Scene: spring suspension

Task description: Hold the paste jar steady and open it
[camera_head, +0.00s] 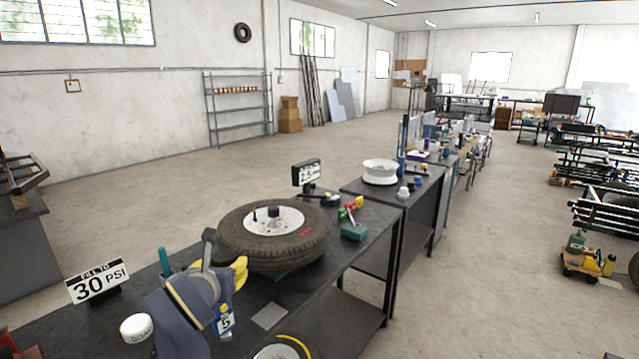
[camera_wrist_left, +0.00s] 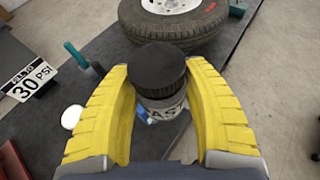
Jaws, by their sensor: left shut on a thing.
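My left gripper (camera_head: 238,272) has yellow padded fingers and is above the dark workbench, in front of the tyre. In the left wrist view its fingers stand on both sides of the paste jar and are shut on it. The jar has a black round lid (camera_wrist_left: 156,68) and a pale body (camera_wrist_left: 163,110) with dark letters, partly cut off by the lid and fingers. The lid sits on the jar. My right gripper is not in view.
A tyre on a white rim (camera_head: 272,238) lies just beyond my left gripper. A "30 PSI" sign (camera_head: 97,282) and a white round item (camera_head: 136,328) are on the left.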

